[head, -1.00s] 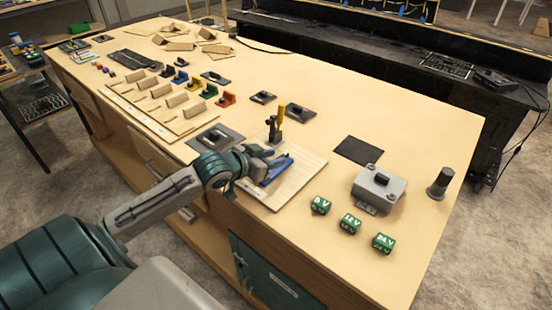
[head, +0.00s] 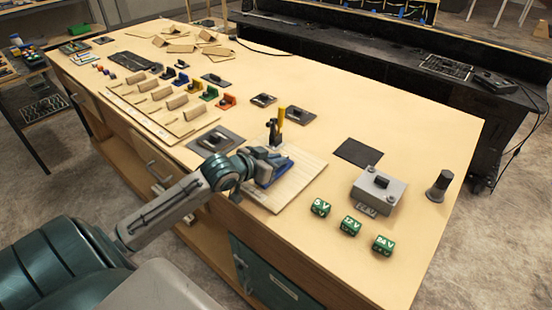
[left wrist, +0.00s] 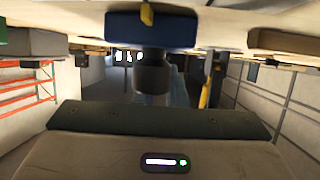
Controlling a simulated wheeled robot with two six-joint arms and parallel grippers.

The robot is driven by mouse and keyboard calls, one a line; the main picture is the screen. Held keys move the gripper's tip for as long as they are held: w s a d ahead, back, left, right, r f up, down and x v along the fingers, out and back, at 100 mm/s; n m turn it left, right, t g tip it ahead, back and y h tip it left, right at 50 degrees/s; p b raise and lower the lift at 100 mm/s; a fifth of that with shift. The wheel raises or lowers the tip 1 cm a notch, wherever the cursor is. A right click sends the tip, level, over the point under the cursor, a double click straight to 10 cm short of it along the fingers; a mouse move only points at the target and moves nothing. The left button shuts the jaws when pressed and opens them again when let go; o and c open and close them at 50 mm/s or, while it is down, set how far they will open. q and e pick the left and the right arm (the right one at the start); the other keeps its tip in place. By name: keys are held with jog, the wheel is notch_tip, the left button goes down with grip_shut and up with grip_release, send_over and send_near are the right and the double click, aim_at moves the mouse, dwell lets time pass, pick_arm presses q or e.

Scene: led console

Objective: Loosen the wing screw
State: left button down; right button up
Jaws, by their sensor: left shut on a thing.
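My left gripper (head: 268,160) is low over a wooden board at the front edge of the table, beside a blue fixture (head: 280,165). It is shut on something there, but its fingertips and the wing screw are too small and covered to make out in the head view. A black post with a yellow upright piece (head: 281,116) stands just behind the gripper. The left wrist view shows a blue block (left wrist: 150,32) with a small yellow tab (left wrist: 147,14), and a dark cylinder (left wrist: 152,75) below it. My right gripper is not in view.
Three green voltage blocks, 5 V (head: 320,207), 12 V (head: 350,225) and 24 V (head: 383,245), lie right of the wooden board (head: 305,166). A grey box (head: 378,190) and a dark cylinder (head: 440,186) stand farther right. Coloured pieces and wooden holders fill the left.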

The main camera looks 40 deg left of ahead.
pick_arm(q)
jog(key=shift+d+r+n+y+p, duration=0.2)
jog(key=shift+n+y+p, duration=0.25)
jog(key=shift+p, duration=0.25)
jog(key=shift+f+y, duration=0.15)
jog(key=shift+y, duration=0.1)
jog(key=c, duration=1.5)
grip_release()
jog(key=shift+o, duration=0.2)
jog(key=shift+s, duration=0.1)
jog(key=v, duration=0.9)
jog(key=shift+p, duration=0.3)
jog(key=shift+v, duration=0.8)
jog(key=shift+f, duration=0.1)
